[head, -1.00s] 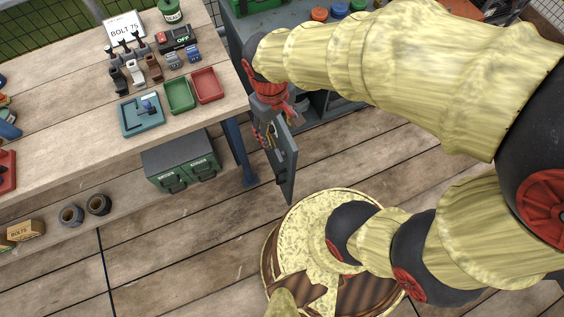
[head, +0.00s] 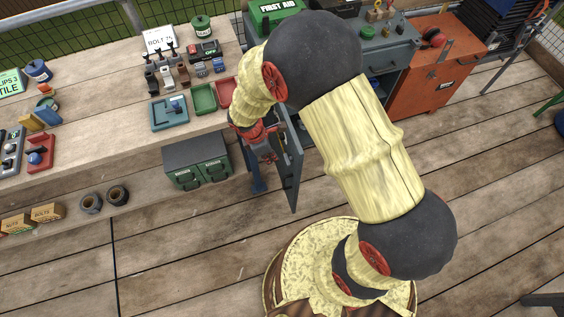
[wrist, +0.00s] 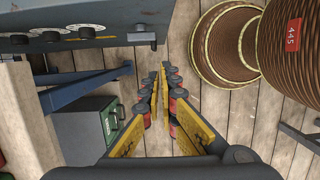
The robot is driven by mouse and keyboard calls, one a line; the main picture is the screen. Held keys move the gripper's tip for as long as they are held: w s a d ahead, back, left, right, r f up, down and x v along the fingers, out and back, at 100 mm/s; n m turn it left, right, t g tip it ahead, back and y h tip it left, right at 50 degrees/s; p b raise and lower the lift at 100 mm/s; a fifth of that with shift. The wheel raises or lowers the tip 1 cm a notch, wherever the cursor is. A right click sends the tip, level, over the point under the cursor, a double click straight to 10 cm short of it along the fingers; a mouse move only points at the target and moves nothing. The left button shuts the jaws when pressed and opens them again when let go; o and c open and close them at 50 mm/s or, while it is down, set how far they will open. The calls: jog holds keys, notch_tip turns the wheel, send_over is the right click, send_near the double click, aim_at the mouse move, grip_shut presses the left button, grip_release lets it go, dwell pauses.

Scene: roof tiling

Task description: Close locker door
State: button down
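The locker door (head: 291,168) is a blue-grey panel. It stands open near the right end of the workbench, its edge toward me in the head view. The locker body behind it is mostly hidden by my arm. My gripper (head: 272,150) is low beside the door, on its left side, close to its face; I cannot tell whether it touches. In the wrist view my gripper (wrist: 158,82) shows two yellow-padded fingers with a gap between them, floor visible through it and nothing held. I cannot make out the door there for certain.
The workbench (head: 90,115) with trays and tools is at left, a green drawer cabinet (head: 197,163) beneath it. A grey cabinet (head: 390,55) and an orange cabinet (head: 435,75) stand at back right. A grey panel with dials (wrist: 85,32) is near my gripper.

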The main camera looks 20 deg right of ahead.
aim_at(288, 164)
jog(key=d+f+b, duration=0.1)
jog(key=d+f, duration=0.1)
jog(key=f, duration=0.1)
jog(key=d+f+b, duration=0.1)
jog(key=d+f, duration=0.1)
jog(key=f, duration=0.1)
jog(key=d+f+b, duration=0.2)
jog(key=f, duration=0.1)
jog(key=shift+d+f, duration=0.1)
jog(key=shift+d, duration=0.1)
jog(key=shift+s, duration=0.1)
